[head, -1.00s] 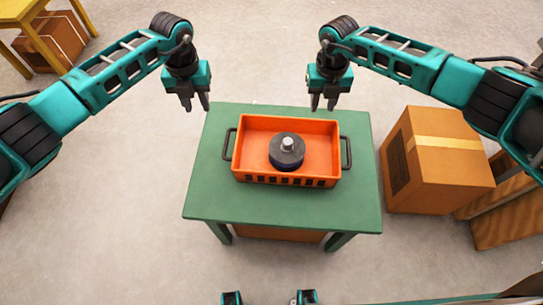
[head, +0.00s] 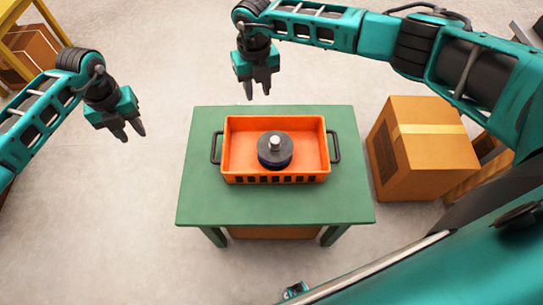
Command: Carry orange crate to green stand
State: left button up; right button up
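The orange crate (head: 235,172) stands upright on the green stand (head: 205,205), near the middle of its top. A dark round weight with a metal knob (head: 275,151) sits inside the crate. The crate has a dark handle on its left side (head: 215,148) and one on its right side (head: 335,147). My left gripper (head: 130,133) is in the air to the left of the stand, apart from the crate, its fingers apart and empty. My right gripper (head: 258,91) is above and behind the stand's far edge, its fingers apart and empty. Neither gripper touches the crate.
A large cardboard box (head: 435,160) stands on the floor right of the stand, with another brown box partly behind it. A yellow table (head: 40,25) with a box under it is at the top left. The floor left of the stand is clear.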

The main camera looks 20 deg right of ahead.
notch_tip(320, 180, up, 9)
jog(key=shift+d, duration=0.3)
jog(key=shift+s+f, duration=0.1)
pick_arm(q)
jog(key=shift+r, duration=2.5)
pick_arm(e)
jog(key=shift+r, duration=0.2)
pick_arm(q)
jog(key=shift+w+a, duration=0.15)
jog(key=shift+a, duration=1.1)
jog(key=shift+w+a, duration=0.1)
jog(key=shift+a, duration=1.15)
pick_arm(e)
jog(key=shift+r, duration=2.5)
